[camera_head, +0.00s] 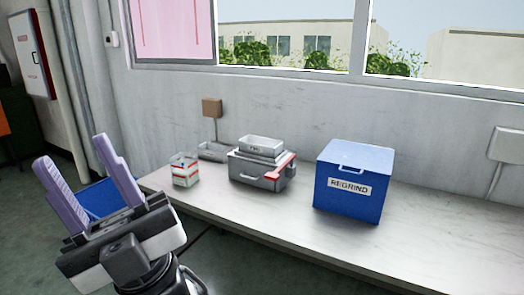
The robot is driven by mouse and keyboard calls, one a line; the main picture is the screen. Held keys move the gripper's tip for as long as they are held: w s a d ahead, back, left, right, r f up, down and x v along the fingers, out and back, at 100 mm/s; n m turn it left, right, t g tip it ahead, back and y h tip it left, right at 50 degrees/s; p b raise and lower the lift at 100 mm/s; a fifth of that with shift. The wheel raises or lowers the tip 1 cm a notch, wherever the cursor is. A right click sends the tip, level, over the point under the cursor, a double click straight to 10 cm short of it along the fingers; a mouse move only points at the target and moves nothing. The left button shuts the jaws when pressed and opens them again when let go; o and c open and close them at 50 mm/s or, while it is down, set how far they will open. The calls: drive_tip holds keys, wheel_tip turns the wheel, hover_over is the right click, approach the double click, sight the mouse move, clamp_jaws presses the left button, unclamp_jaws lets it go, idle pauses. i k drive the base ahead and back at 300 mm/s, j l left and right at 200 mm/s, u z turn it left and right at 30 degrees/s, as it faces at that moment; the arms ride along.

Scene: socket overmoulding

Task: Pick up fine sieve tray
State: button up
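A small grey tray (262,145) with a dark label, too small to read surely, sits on top of a grey metal box (256,174) on the bench. It looks like the fine sieve tray. The box has a front handle and a red part at its right. My gripper (75,168) is at the left, in front of the bench, with its two purple fingers pointing up and spread apart. Nothing is between the fingers. It is well away from the tray, to its left and nearer the camera.
A blue REGRIND bin (349,205) stands right of the grey box. A white and red carton (185,170) stands left of it. A shallow grey tray (211,152) and a brown block on a post (212,107) are behind. The bench (440,235) is clear at right.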

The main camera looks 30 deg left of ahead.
sight(261, 147)
drive_tip(key=i, duration=0.45)
drive_tip(key=i+l+u, duration=0.1)
drive_tip(key=i+u, duration=0.2)
drive_tip(key=i+l+u, duration=0.25)
drive_tip(key=i, duration=0.25)
drive_tip(key=u, duration=0.7)
drive_tip(key=i, duration=0.5)
